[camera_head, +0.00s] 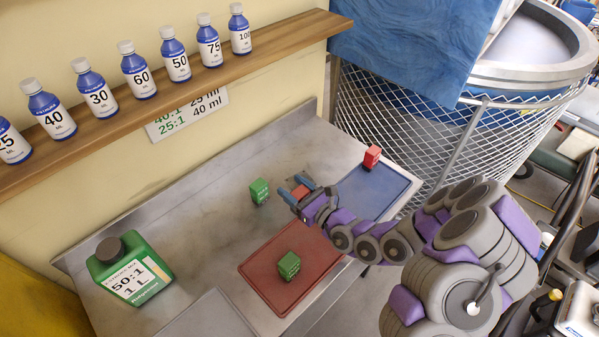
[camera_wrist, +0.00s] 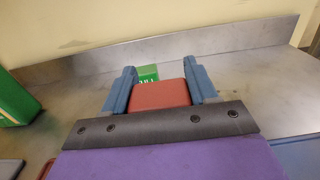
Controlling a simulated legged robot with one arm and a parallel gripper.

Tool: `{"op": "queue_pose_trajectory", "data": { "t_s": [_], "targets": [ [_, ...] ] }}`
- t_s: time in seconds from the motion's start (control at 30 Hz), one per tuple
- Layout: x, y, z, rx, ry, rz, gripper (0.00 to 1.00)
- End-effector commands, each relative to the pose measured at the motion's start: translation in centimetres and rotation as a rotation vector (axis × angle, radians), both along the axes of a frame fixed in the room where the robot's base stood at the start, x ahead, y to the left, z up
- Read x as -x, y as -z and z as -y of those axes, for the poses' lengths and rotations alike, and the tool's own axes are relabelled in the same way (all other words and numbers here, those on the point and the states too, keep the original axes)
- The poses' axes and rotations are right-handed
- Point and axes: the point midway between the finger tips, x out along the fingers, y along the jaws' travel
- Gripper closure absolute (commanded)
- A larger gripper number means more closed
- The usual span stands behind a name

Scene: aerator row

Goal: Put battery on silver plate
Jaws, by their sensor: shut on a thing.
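My gripper (camera_head: 296,187) is shut on a small red block (camera_head: 300,192), held over the worktop between the red and blue plates. In the wrist view the red block (camera_wrist: 160,95) sits between the two blue fingers. The frames do not clearly show which block is the battery. A green block (camera_head: 259,191) stands on the bare worktop just left of my gripper, and it shows behind the held block in the wrist view (camera_wrist: 148,72). The silver plate (camera_head: 209,317) lies at the front edge of the head view, partly cut off; its visible part is empty.
A red plate (camera_head: 262,268) bears a green block (camera_head: 289,265). A blue plate (camera_head: 385,191) bears a red block (camera_head: 372,157). A green jug (camera_head: 130,270) stands at the left. A shelf (camera_head: 175,93) with several bottles runs above. The worktop between jug and red plate is clear.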

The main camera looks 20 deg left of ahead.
Motion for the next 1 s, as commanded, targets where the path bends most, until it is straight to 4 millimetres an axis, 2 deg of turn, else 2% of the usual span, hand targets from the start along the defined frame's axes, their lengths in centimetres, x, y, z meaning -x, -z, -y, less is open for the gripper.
{"op": "queue_pose_trajectory", "data": {
  "t_s": [0.3, 0.6, 0.9, 1.0],
  "targets": [
    [-6.5, 0.8, -1.9, 0.009, -0.005, 0.010, 0.87],
    [-11.9, 1.0, -2.2, 0.002, -0.002, 0.008, 0.87],
    [-13.6, 1.3, -2.9, 0.002, -0.002, 0.003, 0.87],
    [-13.6, 2.9, -3.0, 0.003, -0.003, -0.001, 0.87]
  ]
}}
